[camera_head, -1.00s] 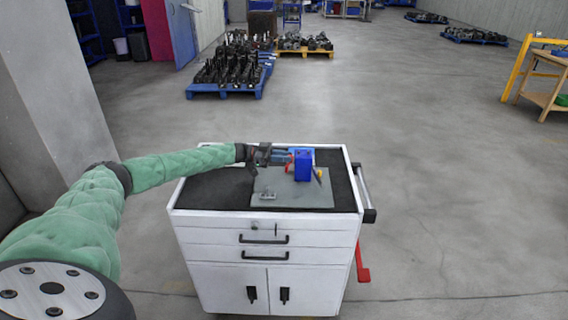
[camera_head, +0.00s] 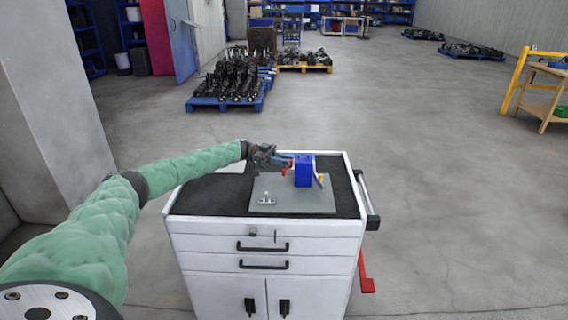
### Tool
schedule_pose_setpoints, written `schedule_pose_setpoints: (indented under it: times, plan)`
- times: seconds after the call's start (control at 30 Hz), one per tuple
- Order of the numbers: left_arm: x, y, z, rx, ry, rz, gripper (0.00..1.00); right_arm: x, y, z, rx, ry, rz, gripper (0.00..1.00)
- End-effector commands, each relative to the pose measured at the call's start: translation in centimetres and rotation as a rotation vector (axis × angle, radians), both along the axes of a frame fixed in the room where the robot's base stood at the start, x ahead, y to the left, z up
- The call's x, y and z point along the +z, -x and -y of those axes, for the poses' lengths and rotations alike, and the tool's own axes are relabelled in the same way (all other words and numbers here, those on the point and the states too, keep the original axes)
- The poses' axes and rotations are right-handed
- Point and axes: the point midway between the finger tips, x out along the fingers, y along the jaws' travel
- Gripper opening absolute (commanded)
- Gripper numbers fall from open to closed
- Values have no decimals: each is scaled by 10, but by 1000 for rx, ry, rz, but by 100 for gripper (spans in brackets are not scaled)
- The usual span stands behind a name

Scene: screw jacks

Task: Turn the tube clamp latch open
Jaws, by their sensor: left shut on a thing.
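The tube clamp (camera_head: 304,170) is a blue block standing on a grey plate (camera_head: 290,203) on top of a white tool cart. A small red part (camera_head: 285,171), which looks like its latch, sits at its left side. My left gripper (camera_head: 280,160) reaches in from the left and is shut on the red latch, though its fingertips are small and hard to make out. My right gripper is not in the view.
The white cart (camera_head: 265,243) has a dark top mat with free room at its left and right. A small metal fitting (camera_head: 266,199) lies on the plate's front left. A side handle (camera_head: 367,199) juts out at right. Pallets of dark parts (camera_head: 225,101) stand farther back.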

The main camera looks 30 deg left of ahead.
Motion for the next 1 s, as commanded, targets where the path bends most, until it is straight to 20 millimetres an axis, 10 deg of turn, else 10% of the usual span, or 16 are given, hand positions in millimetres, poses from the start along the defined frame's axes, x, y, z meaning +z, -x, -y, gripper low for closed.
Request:
schedule_pose_setpoints:
  times: [0.47,0.5,0.6,1.0]
  plan:
    - [0,0,0,-5,0,-1,0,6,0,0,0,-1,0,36]
    - [0,0,0,-5,0,-1,25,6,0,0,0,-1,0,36]
    - [0,0,0,-5,0,-1,41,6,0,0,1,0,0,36]
    - [2,1,0,8,0,-1,41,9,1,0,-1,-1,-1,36]
